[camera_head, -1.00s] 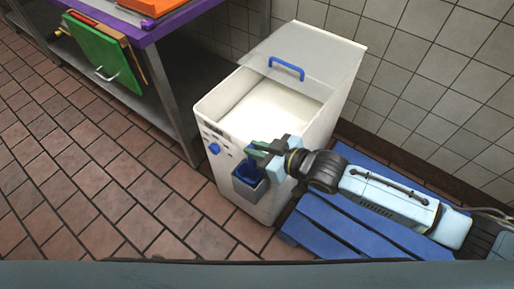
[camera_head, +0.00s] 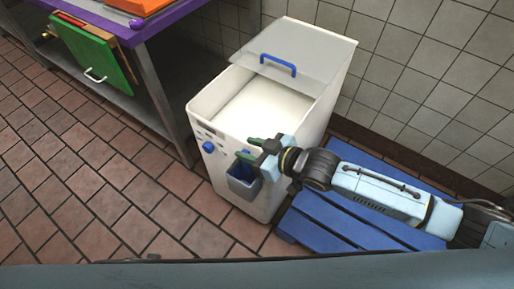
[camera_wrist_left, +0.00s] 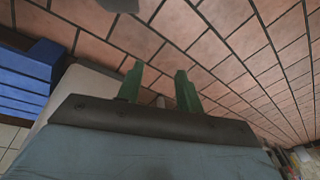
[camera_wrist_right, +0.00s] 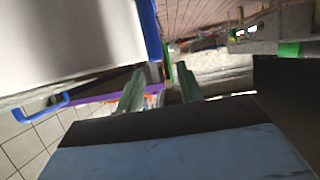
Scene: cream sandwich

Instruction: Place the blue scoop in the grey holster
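The grey holster (camera_head: 243,187) hangs on the front of the white bin. The blue scoop (camera_head: 240,170) shows as a dark blue shape inside the holster's mouth; its lower part is hidden by the holster walls. My right gripper (camera_head: 252,149) is just above and beside the holster, with its green fingers apart. In the right wrist view its fingers (camera_wrist_right: 161,90) are spread with nothing clearly between them. My left gripper (camera_wrist_left: 160,88) shows only in the left wrist view, open and empty above the tiled floor.
The white bin (camera_head: 210,107) has a clear lid with a blue handle (camera_head: 278,65) and a blue knob (camera_head: 208,147). A blue pallet (camera_head: 318,226) lies to its right under my right arm. A purple-topped table (camera_head: 165,20) stands left. Floor in front is open.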

